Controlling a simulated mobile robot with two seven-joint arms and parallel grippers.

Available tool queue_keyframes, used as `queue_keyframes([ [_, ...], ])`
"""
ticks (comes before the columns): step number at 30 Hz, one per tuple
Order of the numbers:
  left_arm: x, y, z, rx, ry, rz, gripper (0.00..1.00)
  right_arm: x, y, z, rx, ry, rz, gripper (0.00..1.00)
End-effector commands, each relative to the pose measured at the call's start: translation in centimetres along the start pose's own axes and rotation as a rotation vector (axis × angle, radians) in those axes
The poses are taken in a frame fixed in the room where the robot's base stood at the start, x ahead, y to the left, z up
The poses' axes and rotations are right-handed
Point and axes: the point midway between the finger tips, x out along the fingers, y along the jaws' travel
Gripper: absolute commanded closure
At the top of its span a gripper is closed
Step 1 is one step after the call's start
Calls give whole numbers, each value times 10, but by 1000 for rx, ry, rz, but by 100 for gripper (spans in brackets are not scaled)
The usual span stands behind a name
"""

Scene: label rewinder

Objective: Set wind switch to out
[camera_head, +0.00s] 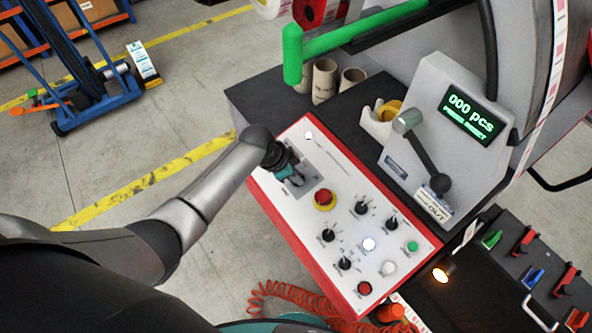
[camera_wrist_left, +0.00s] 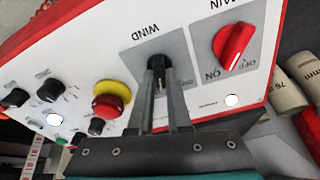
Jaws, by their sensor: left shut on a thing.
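The wind switch (camera_wrist_left: 157,64) is a black knob on a grey plate (camera_wrist_left: 176,46) marked WIND, seen in the left wrist view. My left gripper (camera_wrist_left: 159,82) is shut on this knob, one finger on each side. In the head view my left gripper (camera_head: 297,180) reaches the upper left of the white panel (camera_head: 330,210) and hides the knob. The switch's position marks are partly covered by the fingers, so I cannot read which way it is set. My right gripper is not in view.
A red MAIN switch (camera_wrist_left: 234,44) sits beside the WIND plate. A red emergency button (camera_head: 324,197) on a yellow base and several black knobs share the panel. A lever (camera_head: 422,150) with an OUT label and a green display (camera_head: 468,114) stand to the right.

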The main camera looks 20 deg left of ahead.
Motion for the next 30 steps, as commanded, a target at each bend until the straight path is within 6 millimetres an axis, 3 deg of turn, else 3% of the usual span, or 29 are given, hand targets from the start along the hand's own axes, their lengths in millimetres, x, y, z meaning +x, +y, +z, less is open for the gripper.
queue_keyframes([
  [3,-3,1,-1,-111,-2,-14,100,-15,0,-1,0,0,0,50],
  [15,-2,0,0,-479,-2,-71,100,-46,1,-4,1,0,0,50],
  [30,0,-1,0,-772,-2,-119,100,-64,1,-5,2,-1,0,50],
])
